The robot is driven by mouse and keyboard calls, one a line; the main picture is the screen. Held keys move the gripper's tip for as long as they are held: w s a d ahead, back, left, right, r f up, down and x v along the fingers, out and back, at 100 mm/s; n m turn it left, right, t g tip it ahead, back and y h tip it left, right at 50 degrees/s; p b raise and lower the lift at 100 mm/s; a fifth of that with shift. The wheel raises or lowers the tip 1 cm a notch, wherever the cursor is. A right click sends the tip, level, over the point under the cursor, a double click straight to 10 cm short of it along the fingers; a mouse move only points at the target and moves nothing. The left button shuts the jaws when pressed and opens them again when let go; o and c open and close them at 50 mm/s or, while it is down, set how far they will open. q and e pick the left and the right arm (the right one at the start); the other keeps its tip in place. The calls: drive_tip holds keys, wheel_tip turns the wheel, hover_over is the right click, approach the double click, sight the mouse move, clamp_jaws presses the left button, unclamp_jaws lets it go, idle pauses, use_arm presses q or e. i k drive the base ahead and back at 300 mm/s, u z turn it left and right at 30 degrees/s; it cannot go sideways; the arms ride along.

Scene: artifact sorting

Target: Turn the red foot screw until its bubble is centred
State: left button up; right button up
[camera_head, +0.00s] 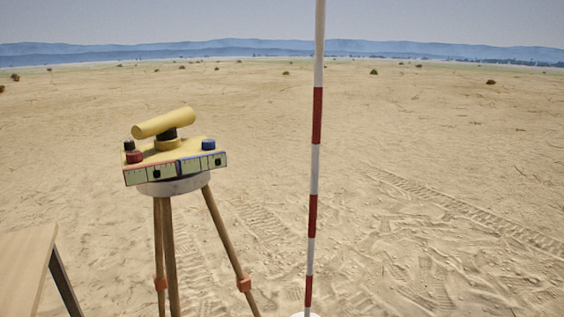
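The yellow levelling instrument (170,147) stands on a tripod left of centre, with a yellow telescope tube on top. The red foot screw (134,157) is at the left of its top plate, and a blue foot screw (208,144) is at the right. The front face carries a red-edged level scale (138,177) on the left and a blue-edged scale (205,163) on the right. Small dark marks show on both scales, but they are too small to read the bubble positions surely. Neither of my grippers is in view.
A red-and-white pole (314,175) stands upright right of the tripod on a white base (305,315). The corner of a wooden table (22,255) is at the lower left. The tripod legs (168,255) spread below the instrument. Open sand lies around.

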sight(133, 157)
drive_tip(key=k, duration=0.1)
drive_tip(key=u, duration=2.5)
drive_tip(key=i, duration=0.1)
drive_tip(key=z, duration=2.2)
drive_tip(key=i, duration=1)
drive_tip(key=z, duration=0.6)
